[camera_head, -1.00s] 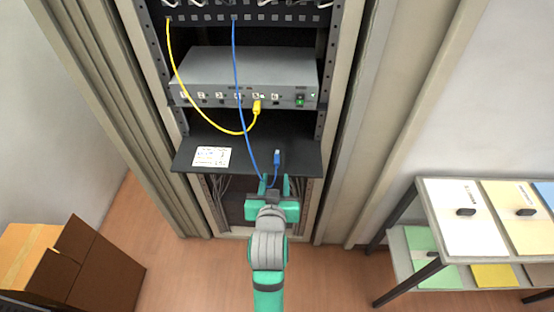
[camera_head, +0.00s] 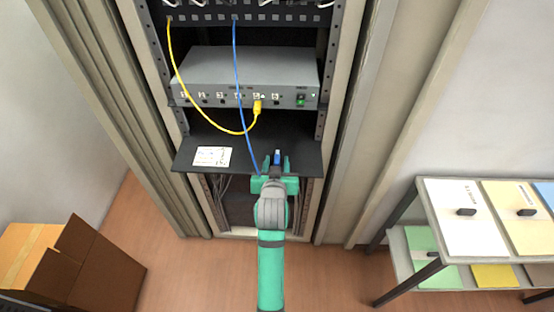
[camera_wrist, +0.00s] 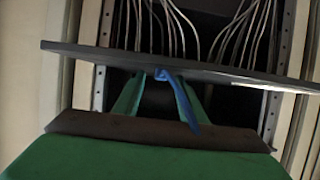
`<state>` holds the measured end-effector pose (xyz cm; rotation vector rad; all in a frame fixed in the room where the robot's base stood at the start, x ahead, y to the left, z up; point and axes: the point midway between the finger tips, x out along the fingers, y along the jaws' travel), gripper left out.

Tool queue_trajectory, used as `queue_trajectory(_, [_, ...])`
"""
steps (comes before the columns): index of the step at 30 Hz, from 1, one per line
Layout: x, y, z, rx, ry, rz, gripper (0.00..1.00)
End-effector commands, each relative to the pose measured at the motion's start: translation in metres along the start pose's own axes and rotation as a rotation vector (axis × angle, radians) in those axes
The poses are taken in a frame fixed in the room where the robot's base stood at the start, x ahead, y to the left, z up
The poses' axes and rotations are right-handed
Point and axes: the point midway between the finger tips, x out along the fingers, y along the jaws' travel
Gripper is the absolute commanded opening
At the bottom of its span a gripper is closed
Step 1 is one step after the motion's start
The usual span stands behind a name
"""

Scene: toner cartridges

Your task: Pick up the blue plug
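The blue plug (camera_head: 277,157) stands near the front right edge of the dark shelf (camera_head: 250,150), with its blue cable (camera_head: 236,70) running up to the panel at the top. My gripper (camera_head: 277,164) is open, with one finger on each side of the plug. In the wrist view, my gripper's green fingers (camera_wrist: 163,88) are apart, and the blue cable (camera_wrist: 183,100) hangs between them over the shelf's edge. I cannot tell whether either finger touches the plug. The lower part of the plug is hidden by my gripper in the head view.
A grey device (camera_head: 240,75) with a yellow plug (camera_head: 257,106) and cable sits above the shelf. A white label card (camera_head: 212,156) lies on the shelf's left. Rack posts flank the shelf. A side table (camera_head: 436,268) stands right, and a cardboard box (camera_head: 80,262) lower left.

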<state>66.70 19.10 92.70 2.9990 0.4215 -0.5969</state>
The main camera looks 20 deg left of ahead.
Motion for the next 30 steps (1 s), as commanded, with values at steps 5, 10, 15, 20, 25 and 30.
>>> queue_trajectory(5, [0.0064, -0.0004, 0.0001, 0.0, 0.0, -0.001, 0.38])
queue_trajectory(10, [0.0061, -0.0004, 0.0001, 0.0, 0.0, -0.001, 0.33])
queue_trajectory(15, [0.0059, -0.0004, 0.0001, 0.0, 0.0, -0.001, 0.0])
queue_trajectory(20, [0.0058, -0.0004, 0.0, 0.0, 0.0, -0.001, 0.0])
queue_trajectory(25, [0.0055, -0.0003, -0.0008, 0.0, 0.001, -0.001, 0.0])
queue_trajectory(30, [0.0029, -0.0001, -0.0077, 0.0, 0.003, 0.0, 0.0])
